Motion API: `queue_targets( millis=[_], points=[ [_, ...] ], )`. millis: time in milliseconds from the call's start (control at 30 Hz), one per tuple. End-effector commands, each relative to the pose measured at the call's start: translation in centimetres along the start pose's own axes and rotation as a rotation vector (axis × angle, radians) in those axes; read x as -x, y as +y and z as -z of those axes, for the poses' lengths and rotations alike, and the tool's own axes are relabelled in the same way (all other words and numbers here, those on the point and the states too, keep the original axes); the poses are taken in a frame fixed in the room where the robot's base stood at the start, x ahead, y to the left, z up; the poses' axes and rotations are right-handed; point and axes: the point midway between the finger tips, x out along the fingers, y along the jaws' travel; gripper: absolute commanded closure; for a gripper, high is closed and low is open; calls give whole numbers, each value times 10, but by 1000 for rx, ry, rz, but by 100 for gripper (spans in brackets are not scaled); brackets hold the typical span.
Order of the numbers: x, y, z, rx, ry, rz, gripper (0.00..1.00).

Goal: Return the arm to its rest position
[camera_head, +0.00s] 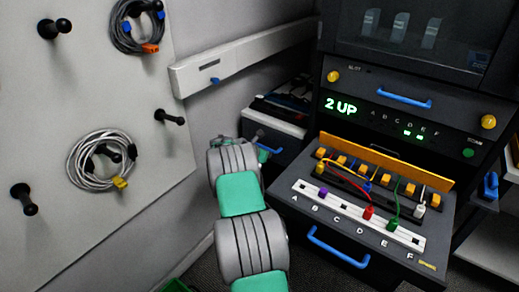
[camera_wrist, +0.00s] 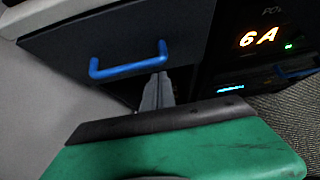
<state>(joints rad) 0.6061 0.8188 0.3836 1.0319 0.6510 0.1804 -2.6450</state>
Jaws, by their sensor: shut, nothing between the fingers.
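My arm reaches up from the bottom centre in the head view, with grey links and teal covers, between the pegboard and the console. My gripper shows in the wrist view (camera_wrist: 160,78), with its fingers together and nothing between them. It points towards a dark drawer front (camera_wrist: 75,50) with a blue handle (camera_wrist: 127,62). The fingertips appear close below the handle's right end; I cannot tell whether they touch it. In the head view the gripper is mostly hidden behind my arm.
A white pegboard (camera_head: 65,230) with coiled cables (camera_head: 98,165) stands left. A console (camera_head: 370,95) reading "2 UP" stands right, above a pulled-out lettered panel (camera_head: 300,189) with several coloured plugs. Its blue handle (camera_head: 336,247) juts forward near my arm. A white rail (camera_head: 245,62) runs along the wall.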

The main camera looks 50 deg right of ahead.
Motion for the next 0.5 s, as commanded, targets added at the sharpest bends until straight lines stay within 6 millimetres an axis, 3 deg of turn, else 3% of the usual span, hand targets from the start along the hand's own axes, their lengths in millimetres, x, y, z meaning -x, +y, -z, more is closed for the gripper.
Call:
queue_targets(
  millis=[33,233,400,500],
  points=[
    [20,3,-2,5,1,-6,100],
    [72,3,2,4,1,-6,100],
    [100,2,3,2,2,-3,100],
    [106,1,3,2,3,0,100]
  ],
)
